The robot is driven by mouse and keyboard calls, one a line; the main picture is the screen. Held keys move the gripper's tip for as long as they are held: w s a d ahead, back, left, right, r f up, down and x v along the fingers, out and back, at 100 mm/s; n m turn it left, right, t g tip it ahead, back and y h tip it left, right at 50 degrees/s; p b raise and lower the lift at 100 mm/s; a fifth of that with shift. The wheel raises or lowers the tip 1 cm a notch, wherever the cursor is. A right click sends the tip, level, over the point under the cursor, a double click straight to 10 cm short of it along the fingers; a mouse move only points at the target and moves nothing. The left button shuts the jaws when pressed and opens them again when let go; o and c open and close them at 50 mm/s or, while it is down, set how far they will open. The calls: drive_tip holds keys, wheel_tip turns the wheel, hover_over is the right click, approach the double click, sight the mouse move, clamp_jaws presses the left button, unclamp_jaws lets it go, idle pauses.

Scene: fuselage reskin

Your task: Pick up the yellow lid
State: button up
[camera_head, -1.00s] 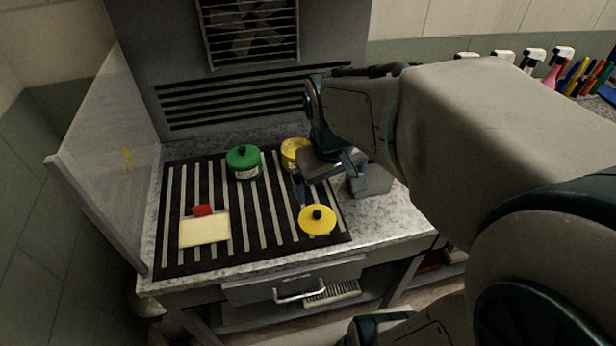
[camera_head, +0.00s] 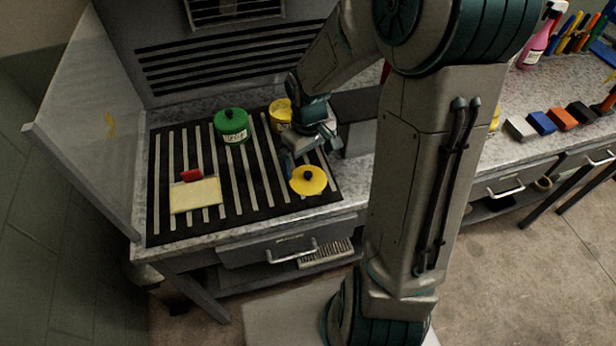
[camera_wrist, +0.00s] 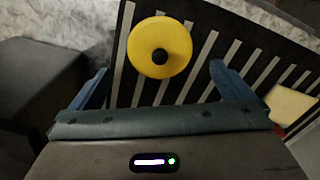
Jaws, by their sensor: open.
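The yellow lid (camera_head: 308,180) is a round disc with a black knob. It lies on the black-and-white slatted grate near its front right corner. It also shows in the wrist view (camera_wrist: 160,46), top centre, ahead of and between my fingers. My gripper (camera_head: 308,158) is just behind the lid in the head view, apart from it. In the wrist view my gripper (camera_wrist: 158,88) has its two blue fingers spread wide with nothing between them. One finger is partly hidden in the head view.
A green lidded pot (camera_head: 231,126) and a yellow pot (camera_head: 281,113), partly hidden by my arm, stand at the grate's back. A cream board (camera_head: 195,195) with a red piece (camera_head: 191,175) lies at left. A clear panel (camera_head: 90,125) edges the left side. A grey block (camera_wrist: 40,80) is beside my gripper.

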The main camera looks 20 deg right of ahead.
sight(308, 173)
drive_tip(key=shift+w+f+p, duration=0.15)
drive_tip(key=shift+f+p, duration=0.15)
drive_tip(key=shift+f, duration=2.7)
drive_tip(key=c, duration=0.7)
